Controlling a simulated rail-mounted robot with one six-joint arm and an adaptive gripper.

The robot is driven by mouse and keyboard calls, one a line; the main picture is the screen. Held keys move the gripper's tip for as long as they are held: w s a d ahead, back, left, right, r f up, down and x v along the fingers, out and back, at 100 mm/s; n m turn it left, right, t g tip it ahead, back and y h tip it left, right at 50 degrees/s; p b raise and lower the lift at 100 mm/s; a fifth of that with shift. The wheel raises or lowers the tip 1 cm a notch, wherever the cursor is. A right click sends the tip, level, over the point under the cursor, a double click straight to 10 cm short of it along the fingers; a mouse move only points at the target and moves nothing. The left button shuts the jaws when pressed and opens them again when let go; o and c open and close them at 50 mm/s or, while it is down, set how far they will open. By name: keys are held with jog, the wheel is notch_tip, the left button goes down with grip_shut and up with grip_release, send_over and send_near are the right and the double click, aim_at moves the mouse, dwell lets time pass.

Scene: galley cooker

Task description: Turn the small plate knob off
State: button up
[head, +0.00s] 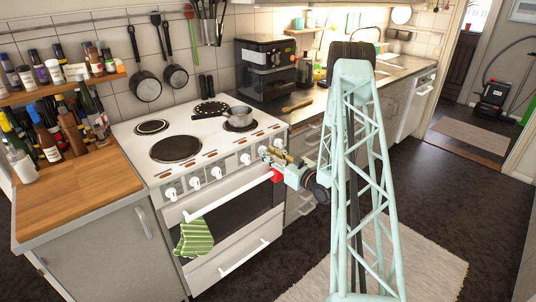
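The white cooker (205,162) has a row of several white knobs along its front panel, such as this left one (171,193) and this middle one (216,172). Which one is the small plate knob, and where each knob points, is too small to tell. My gripper (271,153) is at the right end of the knob row, close in front of the panel, and partly covers the knobs there. I cannot tell whether it touches a knob or whether its fingers are open. A small dark plate (152,127) is at the back left of the hob.
A wooden worktop (75,180) with bottles is on the left.

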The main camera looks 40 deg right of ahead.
jog(key=s, duration=1.1)
jog(key=shift+s, duration=0.35)
jog(key=shift+w+r, duration=0.1)
jog(key=shift+w, duration=0.05)
dwell(0.4)
